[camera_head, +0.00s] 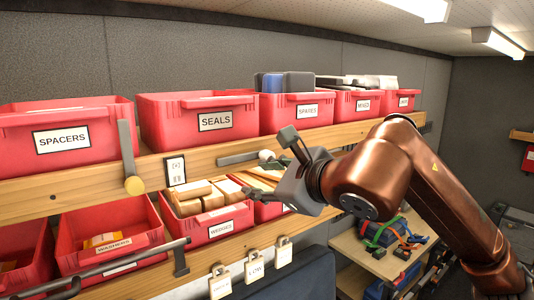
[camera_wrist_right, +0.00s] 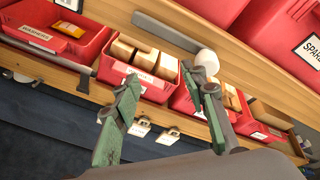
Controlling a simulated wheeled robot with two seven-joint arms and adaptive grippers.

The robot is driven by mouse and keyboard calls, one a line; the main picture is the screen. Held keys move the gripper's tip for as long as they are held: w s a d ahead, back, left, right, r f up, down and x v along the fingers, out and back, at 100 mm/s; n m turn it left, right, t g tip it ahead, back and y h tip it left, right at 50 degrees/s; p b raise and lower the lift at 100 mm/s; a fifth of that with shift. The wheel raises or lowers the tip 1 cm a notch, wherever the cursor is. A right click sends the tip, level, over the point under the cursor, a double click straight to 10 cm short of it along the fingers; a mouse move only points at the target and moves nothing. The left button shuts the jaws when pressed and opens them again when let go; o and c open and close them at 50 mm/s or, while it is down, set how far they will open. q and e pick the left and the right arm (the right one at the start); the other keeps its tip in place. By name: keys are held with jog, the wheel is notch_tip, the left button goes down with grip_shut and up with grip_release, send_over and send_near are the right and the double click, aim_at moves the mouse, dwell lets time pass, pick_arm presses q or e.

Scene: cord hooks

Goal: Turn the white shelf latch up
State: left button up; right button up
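The white shelf latch is on the upper shelf's wooden front edge. Its white round knob (camera_head: 267,155) is at the right end, and its grey bar (camera_head: 236,159) lies nearly level, reaching left. In the right wrist view the knob (camera_wrist_right: 207,61) and bar (camera_wrist_right: 165,32) show beyond my fingers. My right gripper (camera_head: 259,164) is open and empty, in front of the shelf by the knob. Its green-padded fingers (camera_wrist_right: 165,84) are spread, and one tip appears close to the knob; I cannot tell if it touches. My left gripper is out of view.
A yellow-knobbed latch (camera_head: 134,185) stands with its bar upward on the same edge. Red labelled bins, such as SEALS (camera_head: 200,121) and WASHERS (camera_head: 110,235), fill both shelves. A grey rail (camera_head: 120,268) runs along the lower shelf. Several padlock-shaped tags (camera_head: 254,266) hang below.

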aim_at(269, 158)
jog(key=d+r+m+t+h, duration=0.1)
jog(key=d+r+t+h, duration=0.1)
jog(key=d+r, duration=0.2)
jog(key=p+x, duration=0.2)
jog(key=x, duration=0.5)
jog(key=shift+w+p, duration=0.3)
jog(key=shift+p, duration=0.1)
grip_shut()
jog(key=shift+f, duration=0.1)
